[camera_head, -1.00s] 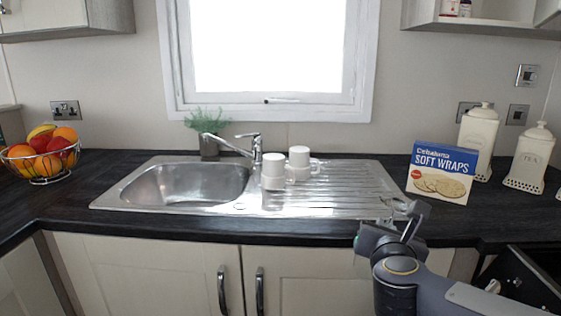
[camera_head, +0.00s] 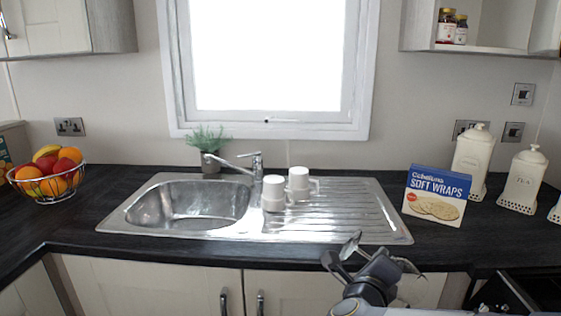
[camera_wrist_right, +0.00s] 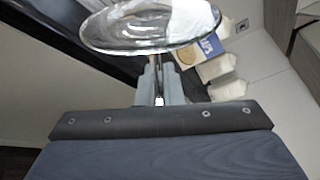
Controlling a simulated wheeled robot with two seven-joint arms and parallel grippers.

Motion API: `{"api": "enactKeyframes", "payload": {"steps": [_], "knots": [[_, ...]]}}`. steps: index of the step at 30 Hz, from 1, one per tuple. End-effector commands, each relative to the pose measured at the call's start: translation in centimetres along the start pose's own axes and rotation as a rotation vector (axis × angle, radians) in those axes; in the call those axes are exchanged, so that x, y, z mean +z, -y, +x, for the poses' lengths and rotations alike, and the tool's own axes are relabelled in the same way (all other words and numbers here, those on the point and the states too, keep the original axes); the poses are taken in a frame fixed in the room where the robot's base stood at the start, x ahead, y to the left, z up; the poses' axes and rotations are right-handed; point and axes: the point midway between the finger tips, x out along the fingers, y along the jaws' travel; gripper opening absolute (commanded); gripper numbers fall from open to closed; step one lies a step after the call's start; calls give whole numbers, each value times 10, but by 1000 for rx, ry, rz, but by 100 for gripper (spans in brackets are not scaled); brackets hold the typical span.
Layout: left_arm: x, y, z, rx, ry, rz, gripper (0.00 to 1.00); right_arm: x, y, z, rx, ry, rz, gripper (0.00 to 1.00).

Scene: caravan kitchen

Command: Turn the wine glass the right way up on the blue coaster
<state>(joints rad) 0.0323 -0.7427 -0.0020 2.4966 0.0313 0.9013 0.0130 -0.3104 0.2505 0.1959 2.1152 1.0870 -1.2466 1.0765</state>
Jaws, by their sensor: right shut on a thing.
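The clear wine glass shows in the right wrist view (camera_wrist_right: 150,25) as a wide round glass part at the top, with its thin stem running down between the fingers. In the head view a small glassy oval (camera_head: 350,246) shows above my right gripper (camera_head: 360,268), in front of the counter edge. I cannot tell which end of the glass this is. My right gripper is shut on the glass; its fingers also show in the right wrist view (camera_wrist_right: 159,85). The blue coaster is not visible in any view. My left gripper is out of view.
Two white mugs (camera_head: 274,193) (camera_head: 299,182) stand on the metal drainer (camera_head: 350,205) beside the sink (camera_head: 190,205). A soft wraps box (camera_head: 436,194) and white canisters (camera_head: 473,160) (camera_head: 523,180) stand at the right. A fruit bowl (camera_head: 47,180) is far left. Dark counter lies clear along the front.

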Motion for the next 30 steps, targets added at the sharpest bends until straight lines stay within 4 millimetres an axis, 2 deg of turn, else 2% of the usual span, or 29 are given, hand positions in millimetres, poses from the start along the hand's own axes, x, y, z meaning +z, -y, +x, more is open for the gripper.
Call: {"api": "enactKeyframes", "payload": {"steps": [3, 6, 11, 14, 19, 21, 26, 30], "knots": [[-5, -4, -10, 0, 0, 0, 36, 2, 1, -1, -52, -6, -274, 0], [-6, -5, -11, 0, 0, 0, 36, 2, 1, -1, -88, -12, -438, 0], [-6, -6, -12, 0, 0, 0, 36, 1, 0, 0, -112, -16, -557, 0], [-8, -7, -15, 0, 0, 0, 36, 1, 0, -1, -144, -20, -718, 0], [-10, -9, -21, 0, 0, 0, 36, 1, 0, -1, -221, -31, -1097, 0], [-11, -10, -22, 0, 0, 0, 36, 1, 1, -1, -245, -35, -1204, 0], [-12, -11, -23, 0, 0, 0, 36, 1, 1, 0, -269, -38, -1327, 0], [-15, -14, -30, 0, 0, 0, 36, 2, 2, -1, -321, -46, -1584, 0]]}}
